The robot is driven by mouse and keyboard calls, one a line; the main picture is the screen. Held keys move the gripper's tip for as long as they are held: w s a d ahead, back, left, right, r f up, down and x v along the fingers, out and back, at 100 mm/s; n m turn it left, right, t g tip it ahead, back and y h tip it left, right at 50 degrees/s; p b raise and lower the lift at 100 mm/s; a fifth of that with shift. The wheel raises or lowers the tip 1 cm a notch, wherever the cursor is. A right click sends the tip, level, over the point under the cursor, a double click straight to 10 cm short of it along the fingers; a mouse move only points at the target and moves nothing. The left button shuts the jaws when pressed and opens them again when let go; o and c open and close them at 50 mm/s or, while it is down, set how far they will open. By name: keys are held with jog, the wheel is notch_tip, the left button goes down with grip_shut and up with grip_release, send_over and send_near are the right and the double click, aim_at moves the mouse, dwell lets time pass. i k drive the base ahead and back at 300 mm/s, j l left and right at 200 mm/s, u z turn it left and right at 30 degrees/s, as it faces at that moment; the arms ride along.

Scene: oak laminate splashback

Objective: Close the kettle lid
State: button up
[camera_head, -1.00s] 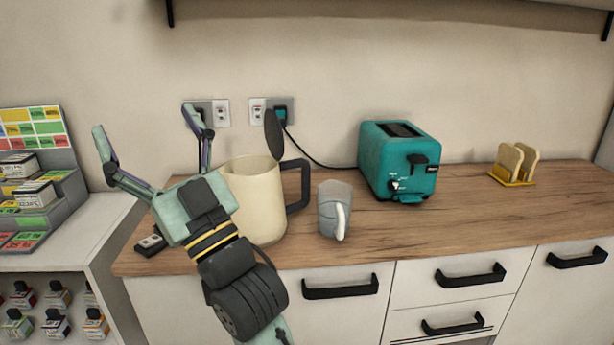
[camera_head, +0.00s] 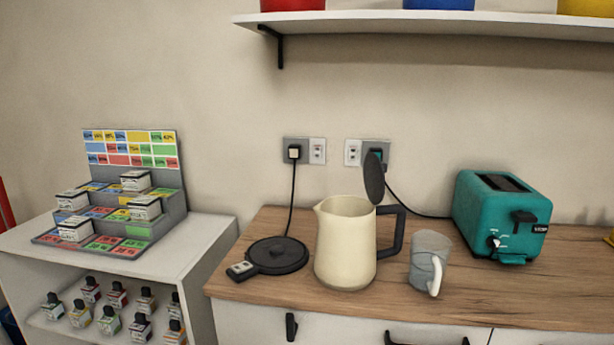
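The cream kettle (camera_head: 345,248) stands upright on the wooden counter, with its spout to the left and its black handle (camera_head: 393,232) to the right. Its dark round lid (camera_head: 374,178) is open, standing nearly vertical above the handle side of the rim. The black kettle base (camera_head: 277,256) lies on the counter just left of the kettle, and the kettle is off it. My gripper is not in view.
A grey mug (camera_head: 428,261) stands close to the right of the kettle, and a teal toaster (camera_head: 500,217) stands farther right with its cord running to the wall outlet. A wall shelf (camera_head: 430,20) hangs above. A white side cabinet (camera_head: 205,240) with a stepped display (camera_head: 160,205) is at left.

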aim_at(374, 170)
jog(key=i+l+u, duration=0.2)
jog(key=l, duration=0.15)
jog(key=l+u, duration=0.25)
jog(key=i+l+u, duration=0.2)
jog(key=l, duration=0.25)
jog(key=i+l, duration=0.1)
jog(key=l, duration=0.9)
jog(key=i+u, duration=0.05)
